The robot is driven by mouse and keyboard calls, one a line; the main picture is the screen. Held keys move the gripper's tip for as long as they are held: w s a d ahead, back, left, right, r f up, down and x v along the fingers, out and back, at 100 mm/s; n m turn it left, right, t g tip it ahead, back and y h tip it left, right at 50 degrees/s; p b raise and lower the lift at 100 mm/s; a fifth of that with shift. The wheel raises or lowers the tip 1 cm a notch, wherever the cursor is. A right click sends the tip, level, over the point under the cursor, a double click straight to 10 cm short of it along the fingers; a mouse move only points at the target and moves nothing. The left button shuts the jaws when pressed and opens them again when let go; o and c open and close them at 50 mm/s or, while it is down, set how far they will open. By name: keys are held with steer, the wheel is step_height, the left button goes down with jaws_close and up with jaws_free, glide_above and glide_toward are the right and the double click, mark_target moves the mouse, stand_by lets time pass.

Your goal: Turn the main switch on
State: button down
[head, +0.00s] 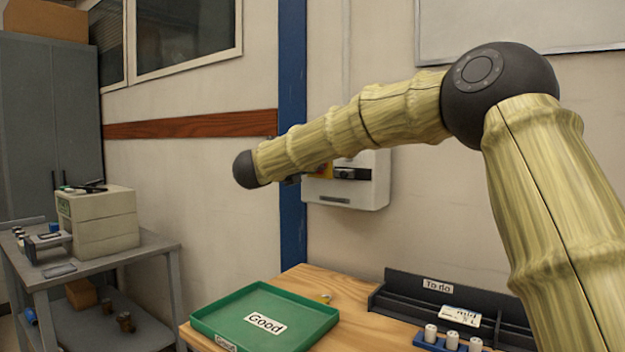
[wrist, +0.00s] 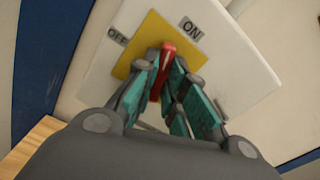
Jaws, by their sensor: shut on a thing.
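The main switch is a red handle (wrist: 167,62) on a yellow plate (wrist: 146,35), in the wrist view. The plate is on a white wall box (wrist: 100,68), which also shows in the head view (head: 372,192). An OFF label (wrist: 117,37) is at the plate's left and an ON label (wrist: 191,30) at its upper right. The handle's tip points up in the picture, between the two labels; its exact setting I cannot tell. My gripper (wrist: 166,70) is shut on the red handle, teal pads on either side. In the head view my arm mostly hides gripper and handle.
Below the box stands a wooden table (head: 300,285) with a green "Good" tray (head: 228,301) and a black "To do" rack (head: 405,288). A blue post (head: 292,90) runs up the wall left of the box. A grey cart (head: 155,250) stands at left.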

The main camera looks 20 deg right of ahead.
steer(key=m+b, duration=0.2)
steer(key=b, duration=0.1)
steer(key=m+b, duration=0.1)
steer(key=b, duration=0.3)
steer(key=shift+f+m, duration=0.4)
steer(key=shift+r+m+b, duration=0.2)
steer(key=shift+m+b, duration=0.1)
steer(key=shift+b, duration=0.2)
steer(key=c, duration=1.5)
jaws_free()
steer(key=shift+w, duration=0.1)
steer(key=shift+r, duration=0.1)
steer(key=shift+a, duration=0.1)
steer(key=v, duration=1.2)
